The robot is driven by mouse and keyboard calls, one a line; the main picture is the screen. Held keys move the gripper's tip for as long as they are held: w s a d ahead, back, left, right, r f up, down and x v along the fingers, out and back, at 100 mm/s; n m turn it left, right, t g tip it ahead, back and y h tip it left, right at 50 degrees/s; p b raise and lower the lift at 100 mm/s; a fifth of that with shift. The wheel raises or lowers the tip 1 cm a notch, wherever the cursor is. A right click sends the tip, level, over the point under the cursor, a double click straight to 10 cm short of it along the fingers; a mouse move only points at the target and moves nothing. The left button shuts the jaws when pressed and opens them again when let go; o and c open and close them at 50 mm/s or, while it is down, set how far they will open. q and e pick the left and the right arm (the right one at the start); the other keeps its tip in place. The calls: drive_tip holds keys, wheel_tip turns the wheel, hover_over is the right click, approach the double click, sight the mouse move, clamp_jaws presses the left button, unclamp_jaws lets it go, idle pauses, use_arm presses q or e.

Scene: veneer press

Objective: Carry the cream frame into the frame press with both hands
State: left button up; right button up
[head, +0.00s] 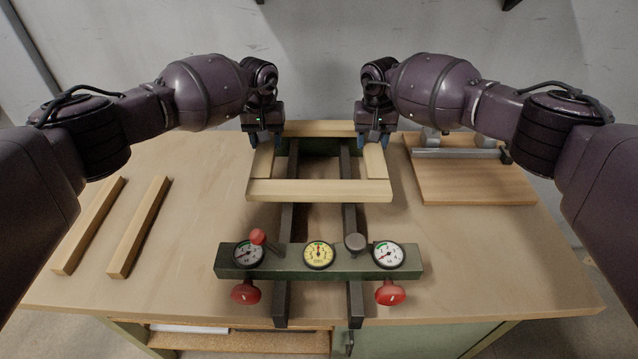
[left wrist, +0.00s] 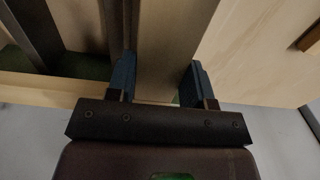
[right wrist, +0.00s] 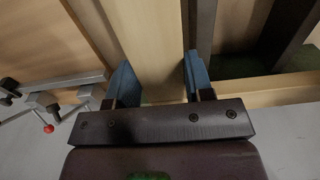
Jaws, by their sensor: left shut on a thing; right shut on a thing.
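The cream frame (head: 318,190) is a pale wooden rectangle. It lies across the two dark rails of the frame press (head: 285,262), behind the press's green front bar with its gauges. My left gripper (head: 264,143) is shut on the frame's left side bar, which shows between its blue fingers (left wrist: 158,80) in the left wrist view. My right gripper (head: 373,143) is shut on the right side bar, between its blue fingers (right wrist: 155,80) in the right wrist view. Whether the frame touches the rails or hangs just above them, I cannot tell.
Two loose wooden strips (head: 138,228) lie at the left of the workbench (head: 190,290). A brown board (head: 470,182) with a grey metal clamp (head: 455,153) lies at the right. Red knobs (head: 390,292) stick out from the press front. A wall stands behind the bench.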

use_arm(q)
drive_tip(key=shift+w+a+f, duration=0.15)
drive_tip(key=shift+w+f, duration=0.3)
drive_tip(key=shift+f, duration=0.05)
use_arm(e)
drive_tip(key=shift+w+d+f, duration=0.1)
drive_tip(key=shift+w+f, duration=0.35)
drive_tip(key=shift+f, duration=0.05)
use_arm(q)
drive_tip(key=shift+f, duration=0.2)
use_arm(e)
drive_tip(key=shift+f, duration=0.2)
